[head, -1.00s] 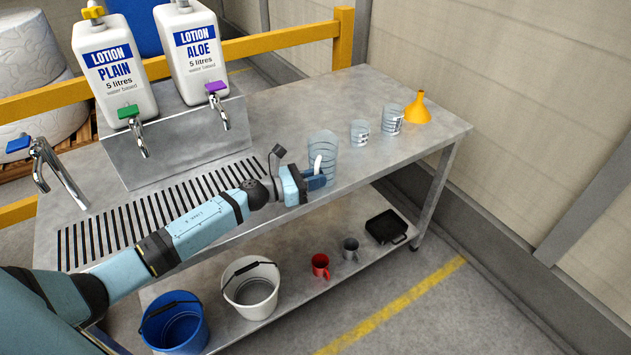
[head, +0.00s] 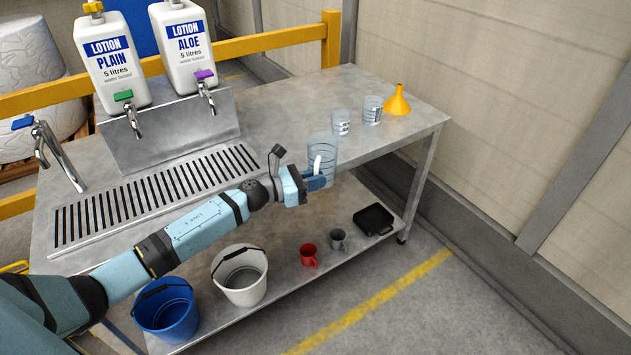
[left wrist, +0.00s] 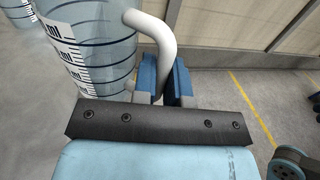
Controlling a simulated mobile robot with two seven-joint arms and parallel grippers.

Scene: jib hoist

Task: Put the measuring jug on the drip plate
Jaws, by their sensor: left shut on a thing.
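The measuring jug (head: 323,150) is a clear cylinder with dark rings and a white handle. It stands upright at the front edge of the steel table, right of the drip plate. My left gripper (head: 316,182) is shut on its handle; the left wrist view shows the white handle (left wrist: 157,38) between the blue fingers (left wrist: 163,82) and the scaled jug wall (left wrist: 95,45) beside them. I cannot tell whether the jug touches the table. The drip plate (head: 160,192) is the slotted area under the taps, and its slots are bare. My right gripper is not in view.
Two smaller clear beakers (head: 341,122) (head: 372,110) and an orange funnel (head: 397,101) stand behind the jug. Buckets (head: 239,275), mugs (head: 309,255) and a black tray (head: 373,220) are on the lower shelf.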

